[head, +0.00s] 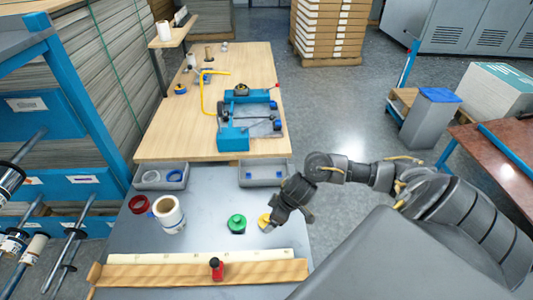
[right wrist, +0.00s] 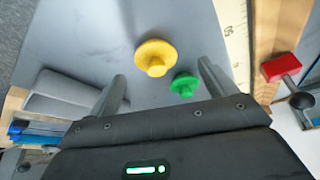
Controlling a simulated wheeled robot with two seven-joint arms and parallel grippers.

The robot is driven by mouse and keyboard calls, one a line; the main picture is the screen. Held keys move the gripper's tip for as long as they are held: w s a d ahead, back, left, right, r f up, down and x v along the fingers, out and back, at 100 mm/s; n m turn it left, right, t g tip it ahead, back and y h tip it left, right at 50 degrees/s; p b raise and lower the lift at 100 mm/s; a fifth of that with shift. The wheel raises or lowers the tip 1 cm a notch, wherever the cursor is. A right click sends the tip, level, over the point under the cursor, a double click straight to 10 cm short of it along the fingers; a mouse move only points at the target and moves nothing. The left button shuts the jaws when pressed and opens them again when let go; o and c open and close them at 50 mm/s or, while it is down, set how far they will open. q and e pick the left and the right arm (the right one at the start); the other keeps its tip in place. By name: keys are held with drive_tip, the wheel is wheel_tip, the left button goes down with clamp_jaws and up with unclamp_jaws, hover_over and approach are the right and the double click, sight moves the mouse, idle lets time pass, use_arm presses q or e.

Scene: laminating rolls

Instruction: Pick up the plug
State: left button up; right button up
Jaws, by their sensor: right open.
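A yellow plug (head: 264,220) with a round flange and a knob lies on the grey table, partly hidden by my right gripper in the head view. A green plug (head: 237,224) sits just left of it. My right gripper (head: 268,228) is open and empty, close to the yellow plug. In the right wrist view, the yellow plug (right wrist: 155,57) lies just ahead of the gap between the open fingertips (right wrist: 161,70). The green plug (right wrist: 184,84) is also in that gap, nearer the right-hand finger. No contact is visible. My left gripper is not in view.
A white roll (head: 169,214) and a dark red ring (head: 139,204) stand on the left of the table. A wooden strip (head: 190,273) with a red-handled piece (head: 216,268) crosses the front. Grey bins (head: 262,174) line the back. The middle of the grey table is clear.

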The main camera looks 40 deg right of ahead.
sight(267, 217)
drive_tip(key=shift+f, duration=0.15)
drive_tip(key=x, duration=0.2)
drive_tip(key=w+x, duration=0.1)
drive_tip(key=x, duration=0.1)
drive_tip(key=shift+f, duration=0.25)
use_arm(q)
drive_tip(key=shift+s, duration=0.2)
use_arm(e)
drive_tip(key=c, duration=1)
